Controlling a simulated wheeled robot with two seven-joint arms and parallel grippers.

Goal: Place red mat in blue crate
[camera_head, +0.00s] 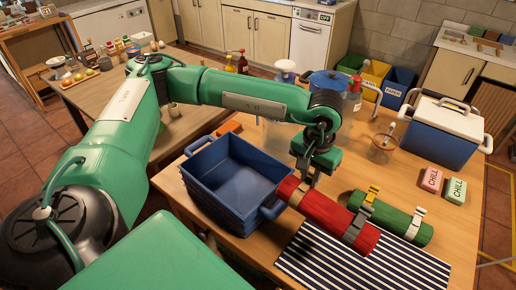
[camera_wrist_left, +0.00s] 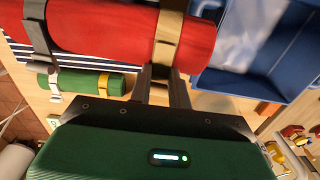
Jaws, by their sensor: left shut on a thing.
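The red mat (camera_head: 328,214) is a rolled cylinder with a tan strap and a grey strap; it also shows in the wrist view (camera_wrist_left: 110,32). My left gripper (camera_head: 308,180) is shut on the red mat near its tan-strapped end; its fingers (camera_wrist_left: 165,88) show in the wrist view. The mat appears raised above the striped cloth, its left end close to the crate's handle. The blue crate (camera_head: 222,200) is open-topped and stands on the table left of the mat; it fills the upper right of the wrist view (camera_wrist_left: 250,84). Its visible inside looks empty. My right gripper is not in view.
A green rolled mat (camera_head: 392,217) lies right of the red one, by the striped cloth (camera_head: 350,270).

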